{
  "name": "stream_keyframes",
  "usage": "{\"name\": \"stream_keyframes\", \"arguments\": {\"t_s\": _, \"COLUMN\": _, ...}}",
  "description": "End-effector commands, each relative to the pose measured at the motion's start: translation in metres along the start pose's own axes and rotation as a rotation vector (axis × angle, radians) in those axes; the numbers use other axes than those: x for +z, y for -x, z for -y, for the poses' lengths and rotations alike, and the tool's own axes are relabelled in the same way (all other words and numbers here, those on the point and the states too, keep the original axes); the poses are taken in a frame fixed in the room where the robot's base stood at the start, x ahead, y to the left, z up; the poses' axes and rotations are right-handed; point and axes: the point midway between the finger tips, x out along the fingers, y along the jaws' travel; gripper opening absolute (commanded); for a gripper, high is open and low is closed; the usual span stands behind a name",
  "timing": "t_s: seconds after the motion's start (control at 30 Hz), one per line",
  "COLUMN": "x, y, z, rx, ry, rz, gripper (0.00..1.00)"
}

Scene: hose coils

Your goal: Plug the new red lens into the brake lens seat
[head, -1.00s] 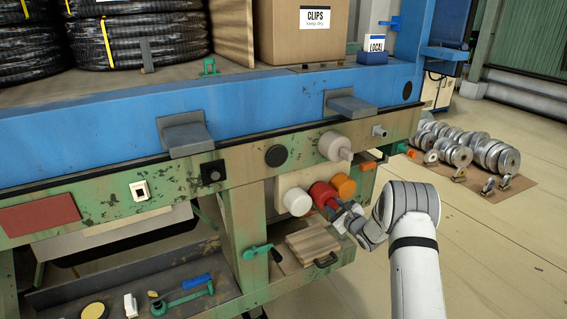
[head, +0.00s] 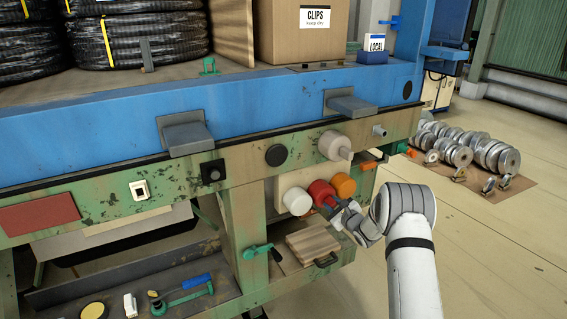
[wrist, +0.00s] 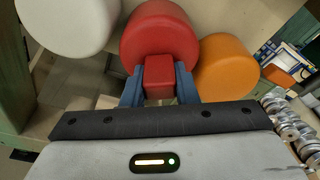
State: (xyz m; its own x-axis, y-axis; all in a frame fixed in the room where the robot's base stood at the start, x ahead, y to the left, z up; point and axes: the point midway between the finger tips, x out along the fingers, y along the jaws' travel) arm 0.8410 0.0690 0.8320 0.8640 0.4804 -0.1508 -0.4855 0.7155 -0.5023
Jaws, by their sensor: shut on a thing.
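The red lens (head: 321,192) is a round red cap with a square red grip block. It sits between the white lens and the orange lens on a pale panel (head: 283,181) under the bench. In the wrist view the red lens (wrist: 160,40) is straight ahead at top centre. My gripper (head: 334,207) is shut on its grip block, and in the wrist view the two blue fingers (wrist: 159,84) press on both sides of it. The back of the lens and the seat behind it are hidden, so I cannot tell whether it is fully seated.
The white lens (head: 297,201) is close on the left and the orange lens (head: 343,185) close on the right. A grey-white knob (head: 335,146) juts from the beam above. A wooden board (head: 313,244) lies on the shelf below. Open floor is at right.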

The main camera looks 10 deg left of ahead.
Motion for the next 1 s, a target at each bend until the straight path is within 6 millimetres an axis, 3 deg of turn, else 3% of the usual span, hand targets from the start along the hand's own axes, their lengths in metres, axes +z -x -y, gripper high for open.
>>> {"name": "stream_keyframes", "arguments": {"t_s": 0.23, "x": 0.0005, "y": 0.0002, "z": 0.0004, "rx": 0.0, "ry": 0.0, "rz": 0.001, "gripper": 0.0}}
{"name": "stream_keyframes", "arguments": {"t_s": 0.27, "x": 0.0005, "y": 0.0002, "z": 0.0004, "rx": 0.0, "ry": 0.0, "rz": 0.001, "gripper": 0.27}}
{"name": "stream_keyframes", "arguments": {"t_s": 0.57, "x": 0.0004, "y": 0.0003, "z": 0.0004, "rx": 0.0, "ry": 0.0, "rz": 0.001, "gripper": 0.52}}
{"name": "stream_keyframes", "arguments": {"t_s": 1.0, "x": 0.0001, "y": 0.0003, "z": 0.0001, "rx": 0.0, "ry": 0.0, "rz": 0.0, "gripper": 0.55}}
